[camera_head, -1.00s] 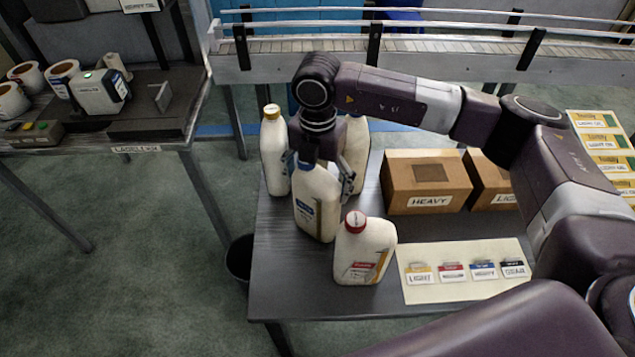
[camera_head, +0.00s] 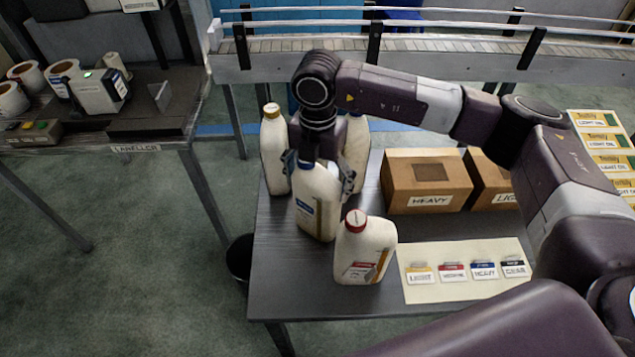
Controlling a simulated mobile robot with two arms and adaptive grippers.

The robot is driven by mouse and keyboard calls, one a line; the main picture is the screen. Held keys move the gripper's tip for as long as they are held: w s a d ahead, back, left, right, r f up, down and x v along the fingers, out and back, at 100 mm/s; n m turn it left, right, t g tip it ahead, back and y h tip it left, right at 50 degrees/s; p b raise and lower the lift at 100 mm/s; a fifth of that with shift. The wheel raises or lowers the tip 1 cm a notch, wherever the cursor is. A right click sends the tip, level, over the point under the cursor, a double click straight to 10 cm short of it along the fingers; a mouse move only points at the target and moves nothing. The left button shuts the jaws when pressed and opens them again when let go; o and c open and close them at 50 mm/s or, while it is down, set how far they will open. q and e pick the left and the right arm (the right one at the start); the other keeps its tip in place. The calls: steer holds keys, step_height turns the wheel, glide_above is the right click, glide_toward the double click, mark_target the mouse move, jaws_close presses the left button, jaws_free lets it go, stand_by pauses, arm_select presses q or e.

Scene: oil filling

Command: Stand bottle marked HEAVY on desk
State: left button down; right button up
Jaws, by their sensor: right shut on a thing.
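A white bottle with a blue label (camera_head: 316,215) is upright at the left part of the dark desk (camera_head: 288,285). On the sample card (camera_head: 462,290) the blue label goes with the word HEAVY. My right gripper (camera_head: 319,172) comes down from above and is shut on this bottle's upper part, hiding its cap. The bottle's base is at or very close to the desk top; I cannot tell if it touches. My left gripper is not in view.
A red-capped bottle (camera_head: 364,250) stands just in front to the right. A yellow-capped bottle (camera_head: 274,150) stands behind left, and another bottle (camera_head: 357,145) is partly hidden behind the gripper. Cardboard boxes (camera_head: 426,181) stand at the right back. The desk's front left is clear.

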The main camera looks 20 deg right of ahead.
mark_target(318, 172)
steer(key=shift+f+b, duration=0.1)
steer(key=shift+b, duration=0.2)
stand_by(0.5)
steer(key=o, duration=1.8)
steer(key=shift+o, duration=0.7)
steer(key=shift+f, duration=0.15)
steer(key=shift+r+p, duration=1.8)
steer(key=shift+r, duration=1.85)
